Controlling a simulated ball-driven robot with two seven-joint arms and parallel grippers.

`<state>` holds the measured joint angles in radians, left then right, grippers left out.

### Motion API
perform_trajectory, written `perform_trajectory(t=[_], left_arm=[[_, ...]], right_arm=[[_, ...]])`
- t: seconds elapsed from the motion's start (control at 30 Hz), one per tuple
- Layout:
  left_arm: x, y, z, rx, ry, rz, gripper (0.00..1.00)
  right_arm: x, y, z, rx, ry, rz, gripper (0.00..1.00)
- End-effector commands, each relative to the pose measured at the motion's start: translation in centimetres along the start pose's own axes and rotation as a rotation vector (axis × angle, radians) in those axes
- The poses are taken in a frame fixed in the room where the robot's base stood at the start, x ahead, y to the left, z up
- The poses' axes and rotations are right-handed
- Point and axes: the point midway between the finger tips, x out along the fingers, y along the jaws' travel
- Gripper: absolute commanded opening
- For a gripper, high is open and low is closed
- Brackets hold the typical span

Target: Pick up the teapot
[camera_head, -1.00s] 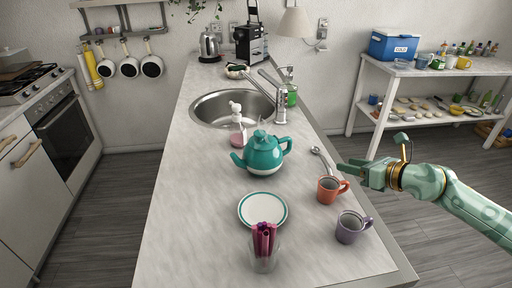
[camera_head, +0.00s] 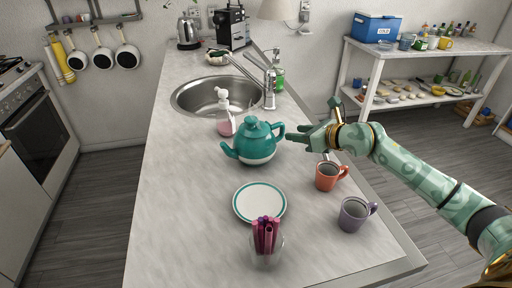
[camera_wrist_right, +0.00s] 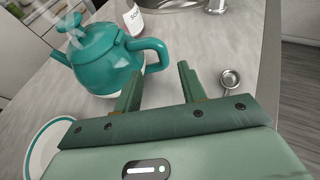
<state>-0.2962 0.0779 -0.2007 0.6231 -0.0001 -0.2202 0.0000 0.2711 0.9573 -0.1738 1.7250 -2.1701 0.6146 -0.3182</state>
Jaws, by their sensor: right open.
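The teal teapot (camera_head: 254,142) with a pale base stands upright on the counter, its spout to the left and its handle to the right. It also shows in the right wrist view (camera_wrist_right: 100,62), with its handle just beyond my fingers. My right gripper (camera_head: 296,137) is open and empty beside the teapot's handle. In the right wrist view the gripper's two fingers (camera_wrist_right: 158,88) are apart, with bare counter between them. I see no contact with the handle. My left gripper is not in view.
An orange mug (camera_head: 327,176) and a purple mug (camera_head: 353,214) stand near the counter's right edge. A white plate (camera_head: 260,203) and a glass of pink straws (camera_head: 266,250) are in front. A soap bottle (camera_head: 225,118) stands behind the teapot, by the sink (camera_head: 198,98). A metal spoon (camera_wrist_right: 229,80) lies right of my fingers.

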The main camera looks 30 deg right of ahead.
Motion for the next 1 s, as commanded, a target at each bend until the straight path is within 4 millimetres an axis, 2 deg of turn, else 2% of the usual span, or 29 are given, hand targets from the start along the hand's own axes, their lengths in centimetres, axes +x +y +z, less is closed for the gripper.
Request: perform_trajectory(t=[0.33, 0.6, 0.63, 0.77, 1.0], left_arm=[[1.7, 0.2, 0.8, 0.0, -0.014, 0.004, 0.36], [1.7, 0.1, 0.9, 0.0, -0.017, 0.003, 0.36], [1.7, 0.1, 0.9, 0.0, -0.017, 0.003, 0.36], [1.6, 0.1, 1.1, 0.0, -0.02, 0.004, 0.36], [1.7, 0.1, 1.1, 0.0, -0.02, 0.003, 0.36]], right_arm=[[4.8, -0.6, -0.1, 0.003, -0.001, 0.001, 0.41], [5.2, -0.6, 0.0, 0.001, 0.0, 0.001, 0.41], [5.2, -0.6, 0.0, 0.001, 0.0, 0.001, 0.35], [5.2, -0.6, 0.0, 0.001, 0.0, 0.001, 0.0], [5.1, -0.6, 0.3, 0.002, -0.005, 0.0, 0.0]])
